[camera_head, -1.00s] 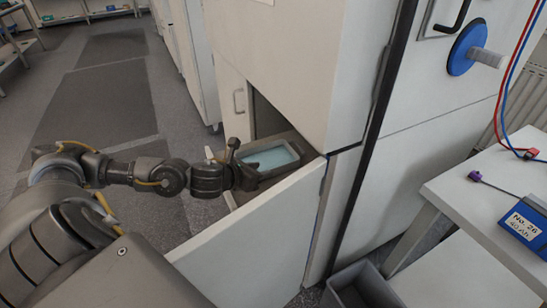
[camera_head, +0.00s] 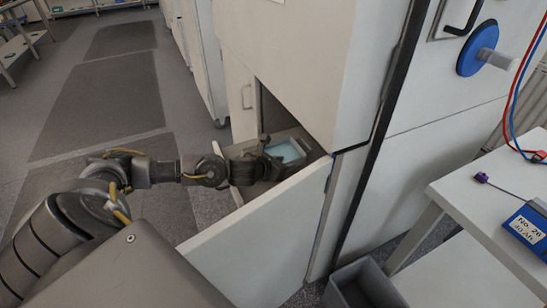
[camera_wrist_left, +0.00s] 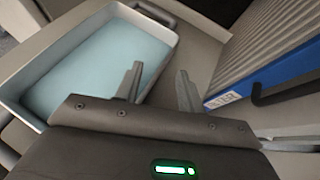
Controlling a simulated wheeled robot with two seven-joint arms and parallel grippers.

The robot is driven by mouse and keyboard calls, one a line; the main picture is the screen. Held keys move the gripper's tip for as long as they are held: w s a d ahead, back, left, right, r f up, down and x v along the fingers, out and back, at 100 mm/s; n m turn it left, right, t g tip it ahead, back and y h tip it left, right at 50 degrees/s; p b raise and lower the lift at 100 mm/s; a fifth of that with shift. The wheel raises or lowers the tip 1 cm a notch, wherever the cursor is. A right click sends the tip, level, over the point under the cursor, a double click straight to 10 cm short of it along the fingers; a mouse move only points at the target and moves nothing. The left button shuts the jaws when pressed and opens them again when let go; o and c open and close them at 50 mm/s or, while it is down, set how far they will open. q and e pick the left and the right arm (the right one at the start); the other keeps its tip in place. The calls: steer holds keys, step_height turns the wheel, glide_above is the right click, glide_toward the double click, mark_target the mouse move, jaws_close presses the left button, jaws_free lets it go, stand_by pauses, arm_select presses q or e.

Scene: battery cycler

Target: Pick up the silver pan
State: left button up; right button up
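The silver pan (camera_head: 286,150) sits inside the low open compartment of the white cabinet. It is a shallow rectangular tray with a pale blue inside, and my left gripper hides part of it in the head view. In the left wrist view the pan (camera_wrist_left: 161,70) fills the upper left, with a handle at its far end. My left gripper (camera_wrist_left: 160,82) has its two fingers apart, with nothing seen gripped between them. It is at the pan's right side in that view; I cannot tell whether a finger touches the rim. My right gripper is not in view.
The open white cabinet door (camera_head: 262,240) stands in front of the compartment. A blue-fronted ribbed unit (camera_wrist_left: 275,80) is close on the gripper's right. A white table (camera_head: 475,200) with a blue labelled battery (camera_head: 530,229) is at right. A grey bin (camera_head: 362,283) is on the floor.

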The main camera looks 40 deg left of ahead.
arm_select(q)
steer(key=shift+x, duration=0.85)
steer(key=shift+c, duration=0.3)
jaws_close()
steer(key=shift+r, duration=0.15)
